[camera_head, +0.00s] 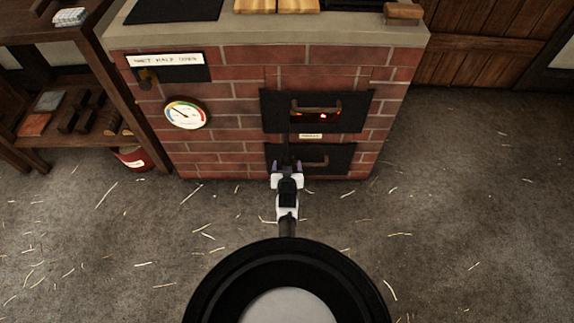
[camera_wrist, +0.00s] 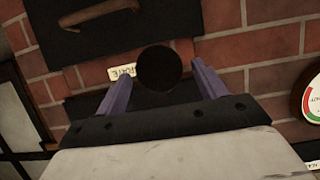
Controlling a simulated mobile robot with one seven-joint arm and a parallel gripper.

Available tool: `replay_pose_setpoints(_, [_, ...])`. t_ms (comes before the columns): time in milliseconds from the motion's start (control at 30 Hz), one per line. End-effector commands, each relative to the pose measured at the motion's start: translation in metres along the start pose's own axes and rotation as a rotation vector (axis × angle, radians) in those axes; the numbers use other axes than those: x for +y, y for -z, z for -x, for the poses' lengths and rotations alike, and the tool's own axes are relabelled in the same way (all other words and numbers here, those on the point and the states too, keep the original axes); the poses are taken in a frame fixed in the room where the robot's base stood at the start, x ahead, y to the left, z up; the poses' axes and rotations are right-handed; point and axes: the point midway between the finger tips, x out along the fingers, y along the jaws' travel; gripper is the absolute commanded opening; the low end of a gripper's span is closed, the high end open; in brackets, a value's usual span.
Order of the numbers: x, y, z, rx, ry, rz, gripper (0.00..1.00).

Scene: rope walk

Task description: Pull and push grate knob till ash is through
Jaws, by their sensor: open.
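The round black grate knob (camera_wrist: 163,68) is in the wrist view, beside a small pale label (camera_wrist: 124,72) on the brickwork. My gripper (camera_wrist: 161,72) is open, its two purple fingers on either side of the knob with gaps showing. I cannot tell how deep the knob sits between them. In the head view my gripper (camera_head: 287,167) is in front of the brick stove, and it covers most of the knob. The label (camera_head: 311,136) sits between the upper fire door (camera_head: 352,104) and the lower door (camera_head: 340,155). Ash is not visible.
Red embers (camera_head: 323,116) glow in the fire door's slot. A gauge (camera_head: 185,114) and a sign (camera_head: 165,60) are on the stove's left. A wooden shelf (camera_head: 110,60) and red bucket (camera_head: 132,158) stand left. The straw-strewn floor (camera_head: 470,200) is open at right.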

Motion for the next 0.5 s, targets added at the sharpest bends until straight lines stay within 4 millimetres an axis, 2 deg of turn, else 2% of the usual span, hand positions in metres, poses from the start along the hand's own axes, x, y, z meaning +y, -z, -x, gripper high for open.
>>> replay_pose_setpoints(33, [0.000, -0.004, -0.011, 0.003, 0.000, 0.000, 0.70])
replay_pose_setpoints(200, [0.000, -0.003, -0.030, 0.002, 0.000, 0.000, 0.70])
replay_pose_setpoints(500, [0.000, 0.000, -0.041, 0.001, 0.000, 0.000, 0.70])
